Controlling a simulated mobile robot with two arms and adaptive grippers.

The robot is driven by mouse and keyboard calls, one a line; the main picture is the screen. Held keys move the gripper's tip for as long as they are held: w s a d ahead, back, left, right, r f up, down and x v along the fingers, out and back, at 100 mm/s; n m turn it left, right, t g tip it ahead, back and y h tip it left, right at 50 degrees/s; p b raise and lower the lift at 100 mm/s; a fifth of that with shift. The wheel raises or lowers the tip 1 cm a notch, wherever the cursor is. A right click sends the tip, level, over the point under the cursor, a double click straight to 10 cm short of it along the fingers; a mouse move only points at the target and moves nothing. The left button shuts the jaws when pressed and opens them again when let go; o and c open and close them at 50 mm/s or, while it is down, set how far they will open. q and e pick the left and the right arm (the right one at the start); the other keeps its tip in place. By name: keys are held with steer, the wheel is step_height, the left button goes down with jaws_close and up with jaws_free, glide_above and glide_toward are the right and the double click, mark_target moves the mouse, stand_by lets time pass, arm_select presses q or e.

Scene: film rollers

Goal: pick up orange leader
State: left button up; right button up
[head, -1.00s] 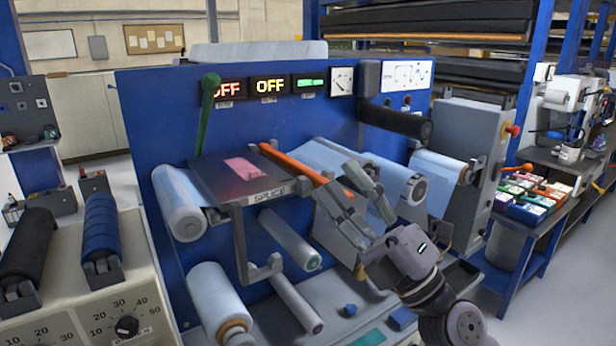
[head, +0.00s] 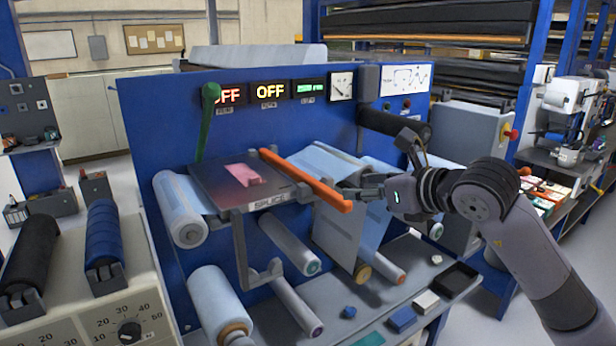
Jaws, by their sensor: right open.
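The orange leader (head: 305,178) is a long orange strip. It lies along the right edge of the dark splice table (head: 215,185), and its near end sticks out past the table's front corner. My right gripper (head: 374,162) comes in from the right with its fingers spread apart. Its lower finger is close to the strip's near end; I cannot tell whether they touch. Nothing shows between the fingers. My left gripper is not in view.
A pink piece (head: 243,175) lies on the splice table. Pale film rolls (head: 181,210) and rollers (head: 290,240) surround it on the blue machine panel (head: 150,110). A lower shelf holds a blue block (head: 402,319) and a black tray (head: 455,279).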

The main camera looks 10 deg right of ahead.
mark_target(330, 191)
steer(key=p+x, duration=0.2)
steer(key=x, duration=0.5)
steer(key=shift+a+p, duration=0.1)
steer(key=shift+p, duration=0.2)
steer(key=p+x, duration=0.3)
steer(key=x, duration=0.1)
steer(key=shift+w+f, duration=0.1)
steer(key=shift+w, duration=0.15)
steer(key=shift+w+a+f, duration=0.15)
steer(key=shift+w+f, duration=0.25)
steer(key=shift+w, duration=0.05)
steer(key=shift+s, duration=0.1)
jaws_close()
steer(key=shift+r, duration=0.1)
